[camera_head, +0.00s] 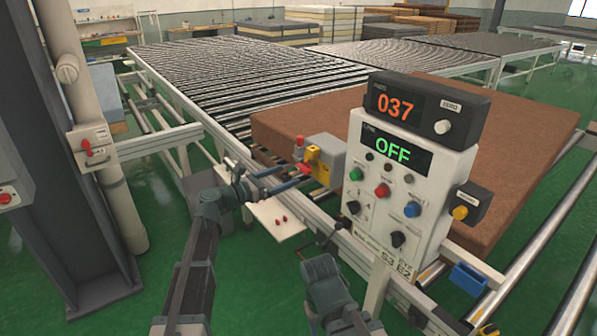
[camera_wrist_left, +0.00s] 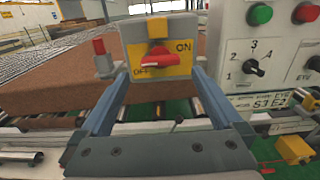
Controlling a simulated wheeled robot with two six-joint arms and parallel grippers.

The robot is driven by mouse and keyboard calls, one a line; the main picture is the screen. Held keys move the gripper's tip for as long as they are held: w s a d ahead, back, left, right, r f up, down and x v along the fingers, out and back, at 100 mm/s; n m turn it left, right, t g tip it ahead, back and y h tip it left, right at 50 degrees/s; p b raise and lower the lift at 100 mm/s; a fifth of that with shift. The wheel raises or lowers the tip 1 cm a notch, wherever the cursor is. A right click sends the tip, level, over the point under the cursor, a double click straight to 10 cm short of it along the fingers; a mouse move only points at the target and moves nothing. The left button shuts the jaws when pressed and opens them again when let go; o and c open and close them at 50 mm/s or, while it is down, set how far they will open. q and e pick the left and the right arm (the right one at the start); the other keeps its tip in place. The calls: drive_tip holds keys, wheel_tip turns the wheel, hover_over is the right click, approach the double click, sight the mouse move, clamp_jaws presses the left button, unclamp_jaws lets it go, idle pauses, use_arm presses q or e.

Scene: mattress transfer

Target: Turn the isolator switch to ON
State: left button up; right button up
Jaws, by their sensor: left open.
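The isolator switch is a grey box with a yellow plate (camera_head: 323,168) and a red handle, standing by the conveyor edge left of the control panel. In the left wrist view its red handle (camera_wrist_left: 151,62) lies nearly level, its left end by the OFF mark; ON is at the plate's upper right. My left gripper (camera_head: 284,178) is open in front of the switch. In the left wrist view its fingers (camera_wrist_left: 160,75) reach toward the box, one to each side of the handle, with nothing between them. My right arm's end (camera_head: 325,280) shows low in the head view; its fingers cannot be made out.
The white control panel (camera_head: 440,185) has several buttons and knobs; its displays read 037 and OFF. A brown mattress (camera_head: 490,110) lies behind it on the conveyor. A small white shelf (camera_head: 277,222) is below my left gripper. Another red switch (camera_head: 96,150) is on the left post.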

sight(300, 170)
use_arm(q)
drive_tip(key=x, duration=0.6)
drive_tip(key=c, duration=1.2)
